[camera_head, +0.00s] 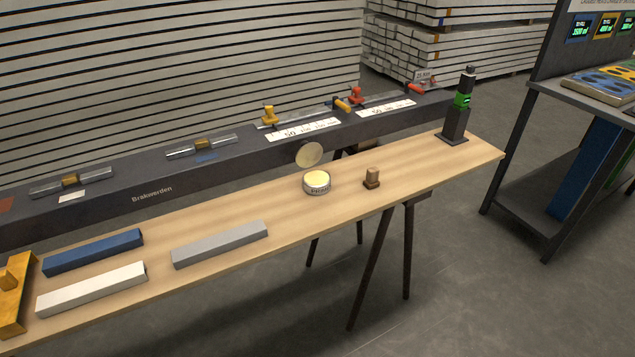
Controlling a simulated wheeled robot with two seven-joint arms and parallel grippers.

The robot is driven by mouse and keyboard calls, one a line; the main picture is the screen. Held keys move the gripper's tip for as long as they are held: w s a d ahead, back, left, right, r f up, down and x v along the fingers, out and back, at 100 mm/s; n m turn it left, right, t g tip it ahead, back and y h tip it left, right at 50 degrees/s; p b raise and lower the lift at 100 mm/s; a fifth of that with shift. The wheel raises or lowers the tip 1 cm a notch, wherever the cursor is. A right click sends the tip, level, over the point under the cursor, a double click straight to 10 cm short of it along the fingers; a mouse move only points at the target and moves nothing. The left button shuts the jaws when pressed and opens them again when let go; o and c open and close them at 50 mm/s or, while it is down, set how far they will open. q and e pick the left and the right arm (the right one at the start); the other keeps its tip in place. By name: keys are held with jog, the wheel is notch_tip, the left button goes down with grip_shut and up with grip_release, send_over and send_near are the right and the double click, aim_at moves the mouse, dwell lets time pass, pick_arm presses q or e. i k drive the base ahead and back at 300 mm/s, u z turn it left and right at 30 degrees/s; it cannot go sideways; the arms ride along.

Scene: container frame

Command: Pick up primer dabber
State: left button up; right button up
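A small brown block with a narrower knob on top, which looks like the primer dabber (372,179), stands upright on the wooden bench top (420,165). It stands close to the bench's front edge. Just left of it is an open round tin (316,184) with pale yellow contents and a label that seems to read primer. A round tan lid (309,154) stands tilted behind the tin. The dabber and tin are apart. Neither of my grippers is in view.
Blue (94,252), white (92,290) and grey (220,244) bars lie at the bench's left. A dark beam (150,193) with clamps runs behind. A black-green device (456,120) stands at the right end. Bare wood lies right of the dabber.

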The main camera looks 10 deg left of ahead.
aim_at(371, 181)
jog(key=z, duration=1.5)
jog(key=i, duration=1.3)
jog(key=u, duration=2.65)
